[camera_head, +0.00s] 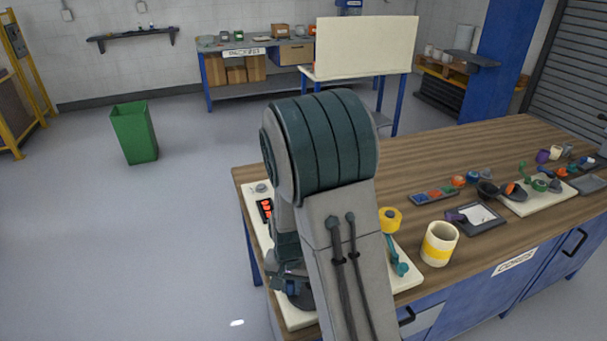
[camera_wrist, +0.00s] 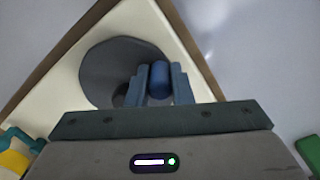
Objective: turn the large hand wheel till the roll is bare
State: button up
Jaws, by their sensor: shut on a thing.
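The large hand wheel is a dark grey disc (camera_wrist: 108,66) on a cream board (camera_wrist: 75,52) at the bench corner. A blue upright handle (camera_wrist: 160,80) stands at the wheel's right side in the wrist view. My gripper (camera_wrist: 161,70) is shut on this handle, one finger on each side. In the head view my arm hides most of the wheel and the handle. A yellow roll (camera_head: 390,219) and a teal crank (camera_head: 398,262) show on the same board, right of my arm. How much is wound on the roll cannot be told.
A cream cup-like roll with a yellow band (camera_head: 439,244) stands right of the board. Small parts, a tray (camera_head: 433,198) and a second cream board (camera_head: 548,200) lie farther right on the wooden bench (camera_head: 430,165). A green bin (camera_head: 134,133) stands on open floor at left.

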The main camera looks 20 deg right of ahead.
jog(key=shift+s+d, duration=0.15)
jog(key=shift+s, duration=0.4)
jog(key=shift+s+d, duration=0.15)
jog(key=shift+s, duration=0.35)
